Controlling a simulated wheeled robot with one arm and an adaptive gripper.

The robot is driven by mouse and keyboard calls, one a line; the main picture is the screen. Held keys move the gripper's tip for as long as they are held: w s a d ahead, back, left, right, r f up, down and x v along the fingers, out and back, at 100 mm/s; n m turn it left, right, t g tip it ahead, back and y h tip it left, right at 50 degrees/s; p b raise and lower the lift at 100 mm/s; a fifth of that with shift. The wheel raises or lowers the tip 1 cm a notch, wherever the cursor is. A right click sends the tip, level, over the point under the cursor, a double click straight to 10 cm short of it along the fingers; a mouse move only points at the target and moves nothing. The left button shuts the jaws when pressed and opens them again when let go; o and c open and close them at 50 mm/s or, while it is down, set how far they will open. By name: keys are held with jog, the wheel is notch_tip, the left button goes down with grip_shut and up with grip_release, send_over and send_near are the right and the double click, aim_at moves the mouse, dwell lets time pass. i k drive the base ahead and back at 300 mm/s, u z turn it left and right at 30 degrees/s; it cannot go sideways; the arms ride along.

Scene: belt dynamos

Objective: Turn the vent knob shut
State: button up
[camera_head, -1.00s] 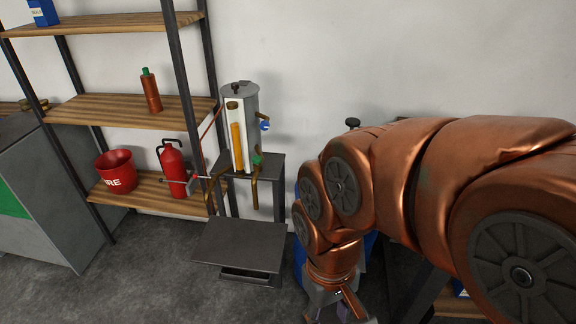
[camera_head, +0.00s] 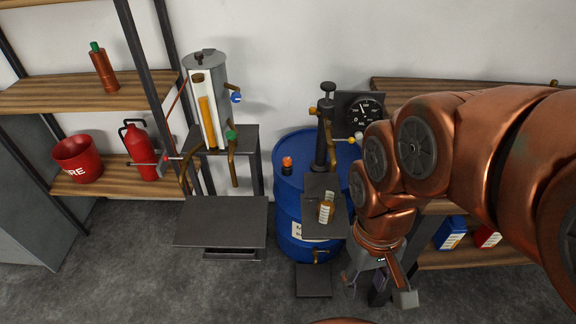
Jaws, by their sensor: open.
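My gripper (camera_head: 378,290) hangs at the lower right with its fingers spread and nothing between them. It is in front of and to the right of the blue drum (camera_head: 284,215). An orange knob (camera_head: 287,162) with a dark base stands on the drum's top. The grey tank (camera_head: 206,68) with an amber sight tube carries a dark cap (camera_head: 203,54), a blue knob (camera_head: 236,97) on its side pipe and a green knob (camera_head: 231,135) lower down. I cannot tell which of these is the vent knob. My gripper is apart from all of them.
A dark hand pump (camera_head: 325,130) and a round gauge (camera_head: 364,112) stand by the drum. A small bottle (camera_head: 326,208) sits on a platform in front. Left shelves hold a fire bucket (camera_head: 78,159) and extinguisher (camera_head: 140,150). A low dark table (camera_head: 222,220) is clear on top.

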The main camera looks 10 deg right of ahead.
aim_at(287, 161)
jog(key=k, duration=0.6)
jog(key=u, duration=0.05)
jog(key=i, duration=1.35)
jog(key=u, duration=0.8)
